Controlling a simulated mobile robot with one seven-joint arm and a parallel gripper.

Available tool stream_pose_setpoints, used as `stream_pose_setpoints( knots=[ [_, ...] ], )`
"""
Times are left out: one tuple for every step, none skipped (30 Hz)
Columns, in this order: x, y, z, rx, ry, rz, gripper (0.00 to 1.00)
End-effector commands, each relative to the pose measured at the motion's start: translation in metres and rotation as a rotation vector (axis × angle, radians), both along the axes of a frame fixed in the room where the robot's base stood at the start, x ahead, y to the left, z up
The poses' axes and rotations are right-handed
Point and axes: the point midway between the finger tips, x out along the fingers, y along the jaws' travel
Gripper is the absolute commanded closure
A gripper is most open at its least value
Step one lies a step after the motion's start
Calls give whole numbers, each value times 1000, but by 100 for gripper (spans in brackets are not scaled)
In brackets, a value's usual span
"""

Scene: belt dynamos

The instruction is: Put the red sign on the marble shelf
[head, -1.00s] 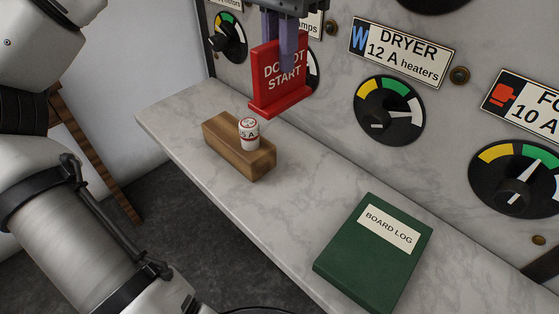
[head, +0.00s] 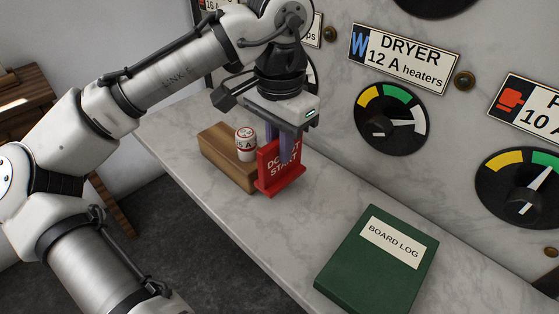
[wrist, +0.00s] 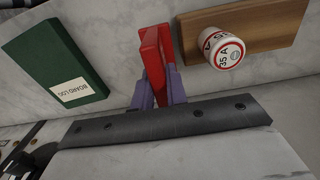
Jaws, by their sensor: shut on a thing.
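The red sign (head: 267,167), lettered "DO NOT START", is upright at the marble shelf (head: 314,222), just right of a wooden block. My gripper (head: 290,158) is shut on the sign's upper part from above, and its fingers hide some of the lettering. The sign's foot is at or just above the shelf; I cannot tell if it touches. In the wrist view the red sign (wrist: 153,55) stands between the purple fingers of my gripper (wrist: 158,82).
The wooden block (head: 222,152) with a white "35 A" fuse (head: 245,145) on it is close left of the sign. A green "BOARD LOG" book (head: 376,262) lies to the right. The marble panel with dials (head: 391,118) rises behind. Bare shelf lies between sign and book.

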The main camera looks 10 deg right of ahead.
Motion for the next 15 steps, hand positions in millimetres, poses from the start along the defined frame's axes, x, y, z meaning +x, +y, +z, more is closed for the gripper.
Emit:
stream_pose_setpoints(
  knots=[
    [0, 1, -5, 0, 1, 1, 100],
    [0, 1, -8, 1, 2, 1, 100],
    [-1, 1, -14, 1, 3, 1, 100],
    [0, 1, -19, 1, 3, 0, 100],
    [0, 1, -24, 1, 3, 1, 100],
    [0, 1, -30, 1, 2, 1, 100],
    [0, 1, -34, 1, 2, 1, 100],
    [-1, 1, -38, 1, 2, 0, 100],
    [-1, 1, -40, 1, 2, 0, 100],
    [0, 1, -41, 0, 1, 0, 100],
    [0, 0, -41, 0, 1, 0, 100],
    [0, 0, -40, -1, 1, 0, 100],
    [0, 0, -40, -1, 1, 0, 100],
    [0, 0, -40, 0, 1, 0, 100],
    [0, 0, -40, 0, 1, 0, 100]
  ],
)
